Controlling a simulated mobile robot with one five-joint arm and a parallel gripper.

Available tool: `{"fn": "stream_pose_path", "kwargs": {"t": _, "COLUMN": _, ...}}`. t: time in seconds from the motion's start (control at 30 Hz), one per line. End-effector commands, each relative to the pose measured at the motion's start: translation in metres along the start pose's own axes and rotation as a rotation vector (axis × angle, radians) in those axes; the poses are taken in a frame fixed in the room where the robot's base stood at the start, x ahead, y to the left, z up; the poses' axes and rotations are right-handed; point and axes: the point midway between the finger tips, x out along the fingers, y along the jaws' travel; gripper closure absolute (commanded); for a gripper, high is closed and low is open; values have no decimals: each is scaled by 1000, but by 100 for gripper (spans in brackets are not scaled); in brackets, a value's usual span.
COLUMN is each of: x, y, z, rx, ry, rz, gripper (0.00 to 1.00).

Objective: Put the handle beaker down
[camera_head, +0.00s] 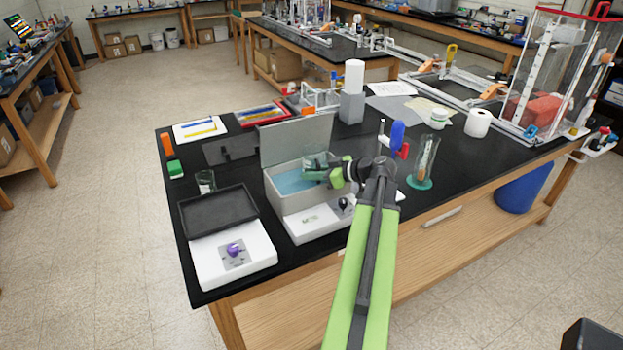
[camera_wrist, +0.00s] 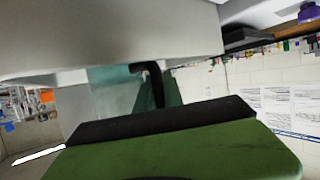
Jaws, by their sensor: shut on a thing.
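The handle beaker (camera_head: 315,161), a clear glass vessel, is in my gripper (camera_head: 328,172). It is over the open grey water bath (camera_head: 275,205), which holds blue liquid, in front of its raised lid. My gripper is shut on it from the right side. I cannot tell whether the beaker's base touches the liquid. In the wrist view a dark bent handle (camera_wrist: 154,82) and teal-tinted glass (camera_wrist: 112,90) show behind my gripper's green and black finger, which hides the rest of the beaker.
A white device with a dark tray (camera_head: 232,255) stands at the front left, and a small glass beaker (camera_head: 206,181) behind it. A tall glass cylinder on a green base (camera_head: 424,160) stands to the right. A white cylinder on a grey block (camera_head: 353,95) is behind.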

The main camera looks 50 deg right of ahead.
Motion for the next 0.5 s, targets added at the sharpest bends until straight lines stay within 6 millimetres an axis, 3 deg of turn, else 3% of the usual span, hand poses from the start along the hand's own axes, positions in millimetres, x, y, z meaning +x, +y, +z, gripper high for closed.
{"fn": "stream_pose_path", "kwargs": {"t": 0.17, "x": 1, "y": 0, "z": 3, "rx": 0, "ry": 0, "rz": 0, "gripper": 100}}
{"fn": "stream_pose_path", "kwargs": {"t": 0.2, "x": 1, "y": 0, "z": 3, "rx": 0, "ry": 0, "rz": 0, "gripper": 87}}
{"fn": "stream_pose_path", "kwargs": {"t": 0.37, "x": 1, "y": 0, "z": 2, "rx": 0, "ry": 0, "rz": 0, "gripper": 66}}
{"fn": "stream_pose_path", "kwargs": {"t": 0.5, "x": 1, "y": 0, "z": 2, "rx": 0, "ry": 0, "rz": 0, "gripper": 66}}
